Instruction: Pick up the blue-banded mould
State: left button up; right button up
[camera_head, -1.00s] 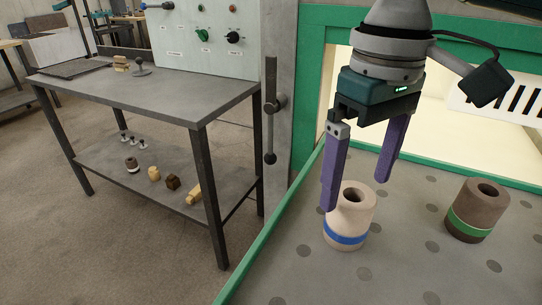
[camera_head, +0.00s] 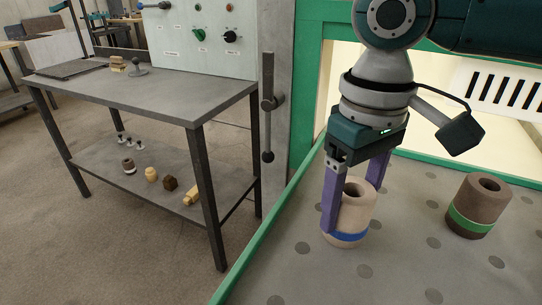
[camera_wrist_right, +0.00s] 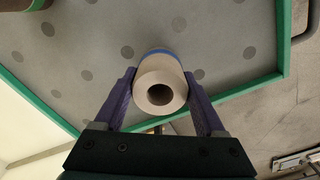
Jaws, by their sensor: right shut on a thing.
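The blue-banded mould (camera_head: 353,214) is a beige hollow cylinder with a blue band low on its side. It stands upright on the grey spotted table (camera_head: 400,275), and I cannot see a gap beneath it. My right gripper (camera_head: 348,205) has its purple fingers on either side of the mould and is shut on it. In the right wrist view the mould (camera_wrist_right: 161,84) sits between the two fingers (camera_wrist_right: 162,100), its round opening facing the camera. My left gripper is not in view.
A brown mould with a green band (camera_head: 477,206) stands to the right on the same table. A green rim (camera_head: 262,242) edges the table. A grey workbench (camera_head: 140,95) with small objects on its lower shelf stands at the left.

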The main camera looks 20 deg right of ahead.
grip_shut()
jog(key=shift+r, duration=0.1)
